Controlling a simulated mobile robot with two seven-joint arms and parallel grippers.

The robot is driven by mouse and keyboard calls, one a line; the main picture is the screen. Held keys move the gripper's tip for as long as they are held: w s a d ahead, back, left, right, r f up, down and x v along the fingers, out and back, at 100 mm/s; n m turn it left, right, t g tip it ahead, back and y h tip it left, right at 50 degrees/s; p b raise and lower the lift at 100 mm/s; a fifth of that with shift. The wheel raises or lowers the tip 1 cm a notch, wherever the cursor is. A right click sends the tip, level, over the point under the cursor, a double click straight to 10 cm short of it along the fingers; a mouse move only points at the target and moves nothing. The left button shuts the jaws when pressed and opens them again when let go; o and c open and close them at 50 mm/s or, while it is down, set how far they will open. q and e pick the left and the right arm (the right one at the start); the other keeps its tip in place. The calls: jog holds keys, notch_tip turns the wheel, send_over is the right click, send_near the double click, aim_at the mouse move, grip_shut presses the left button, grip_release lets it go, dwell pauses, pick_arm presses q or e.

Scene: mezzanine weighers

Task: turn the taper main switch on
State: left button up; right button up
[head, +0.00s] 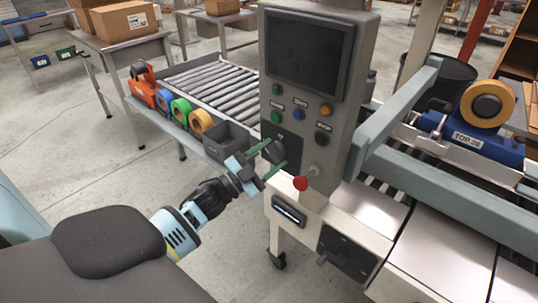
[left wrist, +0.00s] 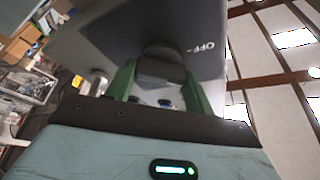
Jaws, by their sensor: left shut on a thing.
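The taper main switch is a dark rotary knob (head: 273,151) on a black plate low on the left of the grey control panel (head: 337,135). My left gripper (head: 277,154) reaches it from the front left, its two green fingers shut on the knob from both sides. In the left wrist view the knob (left wrist: 162,66) sits between the green fingers (left wrist: 162,88), and an "OFF" mark shows on the plate to its right. Which way the knob points is hard to tell. My right gripper is not in view.
Push buttons (head: 298,114) and a dark screen (head: 308,45) sit above the switch. A red-knobbed lever (head: 301,183) sticks out just below right. A grey bin (head: 227,142) and tape rolls (head: 181,110) line the roller conveyor (head: 218,88) at left.

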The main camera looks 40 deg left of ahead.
pick_arm(q)
jog(key=m, duration=0.2)
jog(key=m+g+h, duration=0.1)
jog(key=shift+r+m+h+p, duration=0.15)
jog(key=shift+m+h+p, duration=0.15)
jog(key=shift+m+p, duration=0.1)
jog(key=m+g+p, duration=0.1)
jog(key=m, duration=0.1)
jog(key=m+g+p, duration=0.1)
jog(key=m, duration=0.2)
jog(key=shift+m+g, duration=0.3)
jog(key=shift+a+m+g+p, duration=0.1)
jog(key=shift+m+g+p, duration=0.3)
jog(key=shift+m, duration=0.7)
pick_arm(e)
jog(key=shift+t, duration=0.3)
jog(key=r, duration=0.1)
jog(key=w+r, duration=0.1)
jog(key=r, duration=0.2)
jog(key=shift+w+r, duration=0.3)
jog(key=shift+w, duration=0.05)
pick_arm(q)
jog(key=shift+p, duration=0.3)
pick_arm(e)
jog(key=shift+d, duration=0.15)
